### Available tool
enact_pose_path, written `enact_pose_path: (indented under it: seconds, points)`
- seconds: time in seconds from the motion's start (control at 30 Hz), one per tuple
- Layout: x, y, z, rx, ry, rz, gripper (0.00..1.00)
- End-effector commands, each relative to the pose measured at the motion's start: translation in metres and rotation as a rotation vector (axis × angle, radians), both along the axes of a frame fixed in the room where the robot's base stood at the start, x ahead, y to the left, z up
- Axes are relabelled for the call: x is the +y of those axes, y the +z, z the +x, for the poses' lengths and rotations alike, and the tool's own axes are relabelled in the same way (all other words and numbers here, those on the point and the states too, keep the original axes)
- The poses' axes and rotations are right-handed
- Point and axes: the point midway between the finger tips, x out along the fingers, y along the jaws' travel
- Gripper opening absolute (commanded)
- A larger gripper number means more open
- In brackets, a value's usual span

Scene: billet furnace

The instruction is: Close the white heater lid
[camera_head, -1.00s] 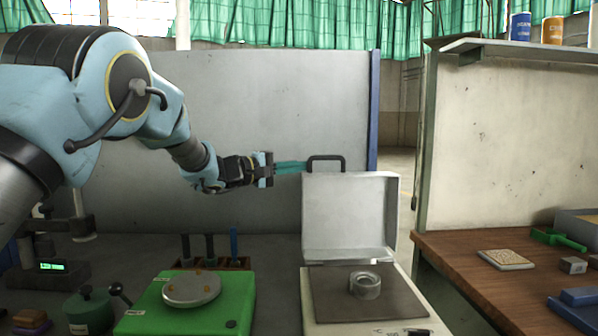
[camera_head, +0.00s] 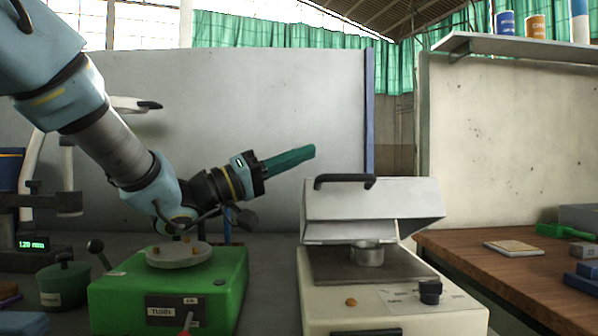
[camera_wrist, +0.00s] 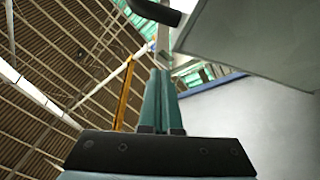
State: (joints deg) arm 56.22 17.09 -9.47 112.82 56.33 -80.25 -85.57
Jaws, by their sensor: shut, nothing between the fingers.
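The white heater lid (camera_head: 372,202) is partly lowered over the white heater (camera_head: 392,308), tilted, with a gap below it. Its black handle (camera_head: 344,180) is at the upper left edge. A metal ring (camera_head: 367,254) on the dark heater plate (camera_head: 318,264) shows under the lid. My gripper (camera_head: 312,152) has long teal fingers, shut and empty, pointing up and right. They are left of the handle and slightly higher, apart from it in the head view. In the wrist view the fingers (camera_wrist: 157,75) point up, with the lid (camera_wrist: 255,45) at upper right and the handle (camera_wrist: 155,12) near the top.
A green device (camera_head: 215,290) with a round plate (camera_head: 178,254) stands left of the heater, below my arm. A green pot (camera_head: 65,283) is further left. A wooden bench (camera_head: 480,270) is to the right. A grey panel (camera_head: 270,100) stands behind.

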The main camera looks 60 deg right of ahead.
Motion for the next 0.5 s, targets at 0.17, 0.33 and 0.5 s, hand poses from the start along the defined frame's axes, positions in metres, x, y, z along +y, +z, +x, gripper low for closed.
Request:
enact_pose_path:
  seconds: [0.17, 0.33, 0.5]
  points:
    - [0.023, -0.026, -0.016, -0.054, 0.001, -0.073, 0.0]
    - [0.036, -0.041, -0.026, -0.053, 0.001, -0.07, 0.0]
    - [0.044, -0.052, -0.033, -0.053, 0.0, -0.068, 0.0]
